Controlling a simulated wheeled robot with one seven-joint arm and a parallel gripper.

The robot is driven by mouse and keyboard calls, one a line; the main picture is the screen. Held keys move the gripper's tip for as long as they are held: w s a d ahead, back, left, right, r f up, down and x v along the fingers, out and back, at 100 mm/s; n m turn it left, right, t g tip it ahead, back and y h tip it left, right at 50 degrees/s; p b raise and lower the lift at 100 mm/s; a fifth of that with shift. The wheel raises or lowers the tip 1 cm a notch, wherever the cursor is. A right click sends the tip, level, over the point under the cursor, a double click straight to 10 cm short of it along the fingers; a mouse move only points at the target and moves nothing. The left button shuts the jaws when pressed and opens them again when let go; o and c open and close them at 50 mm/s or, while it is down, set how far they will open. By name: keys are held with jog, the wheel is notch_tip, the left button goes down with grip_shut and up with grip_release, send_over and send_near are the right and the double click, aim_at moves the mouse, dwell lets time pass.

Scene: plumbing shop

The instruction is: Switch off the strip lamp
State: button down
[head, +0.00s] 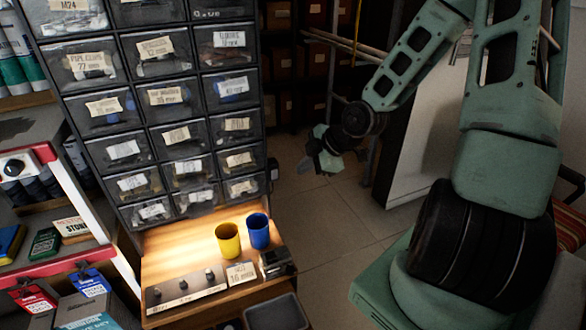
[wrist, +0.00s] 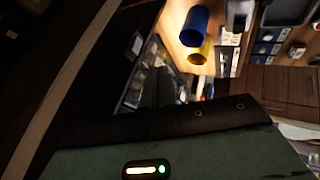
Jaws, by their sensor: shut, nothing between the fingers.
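The strip lamp itself cannot be made out. A warm glow lies on the wooden bench top (head: 165,238) under the drawer cabinet (head: 160,100), so a light there is on. A small dark fitting with a pale mark (head: 273,169) sits on the cabinet's lower right side; I cannot tell if it is the lamp's switch. My gripper (head: 306,166) is shut and empty, in the air to the right of the cabinet and apart from it. In the wrist view the fingertips cannot be made out.
A yellow cup (head: 228,240) and a blue cup (head: 258,231) stand near the bench's right end, also in the wrist view (wrist: 194,27). A black device (head: 277,263) is beside them. Red-edged shelves (head: 50,153) stand left. Tiled floor (head: 335,230) is open at right.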

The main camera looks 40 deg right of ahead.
aim_at(272, 175)
jog(key=w+a+f, duration=0.1)
jog(key=w+f, duration=0.5)
jog(key=w, duration=0.3)
jog(key=shift+f, duration=0.35)
jog(key=shift+w, duration=0.1)
jog(key=shift+w+r, duration=0.2)
jog(key=shift+w, duration=0.15)
jog(key=shift+s+f, duration=0.1)
